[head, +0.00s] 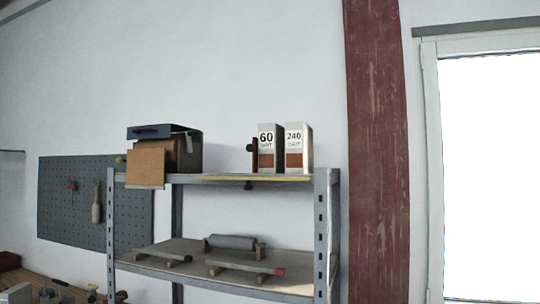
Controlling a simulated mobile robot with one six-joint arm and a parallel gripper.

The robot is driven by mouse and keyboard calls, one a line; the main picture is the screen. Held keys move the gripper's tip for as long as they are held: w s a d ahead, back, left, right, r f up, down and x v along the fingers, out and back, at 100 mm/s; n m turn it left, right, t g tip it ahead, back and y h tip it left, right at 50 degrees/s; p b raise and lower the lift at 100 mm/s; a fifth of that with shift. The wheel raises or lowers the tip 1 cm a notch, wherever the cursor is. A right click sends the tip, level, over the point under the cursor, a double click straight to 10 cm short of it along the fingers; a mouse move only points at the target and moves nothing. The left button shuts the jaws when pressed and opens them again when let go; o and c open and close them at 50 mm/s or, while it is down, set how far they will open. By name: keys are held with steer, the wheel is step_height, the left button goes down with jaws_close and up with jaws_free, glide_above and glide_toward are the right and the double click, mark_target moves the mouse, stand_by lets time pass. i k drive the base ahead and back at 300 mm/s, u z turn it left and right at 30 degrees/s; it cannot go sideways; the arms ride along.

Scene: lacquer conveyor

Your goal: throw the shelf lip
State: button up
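A grey metal shelf rack stands against the wall. On the upper shelf are a dark box with a brown cardboard flap (147,166) hanging over the edge at left, and two boxes marked 60 (267,138) and 240 (296,140) at right. My gripper is not in view.
The lower shelf (195,252) holds a grey roll (232,242) and bars on small blocks. A pegboard (75,195) with tools hangs at left above a cluttered wooden bench (45,288). A red post (377,150) and a bright window stand at right.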

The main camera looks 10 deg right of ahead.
mark_target(248, 187)
steer(key=z, duration=0.75)
steer(key=k, duration=0.1)
steer(key=u, duration=1.3)
steer(key=i, duration=0.6)
steer(key=z, duration=0.6)
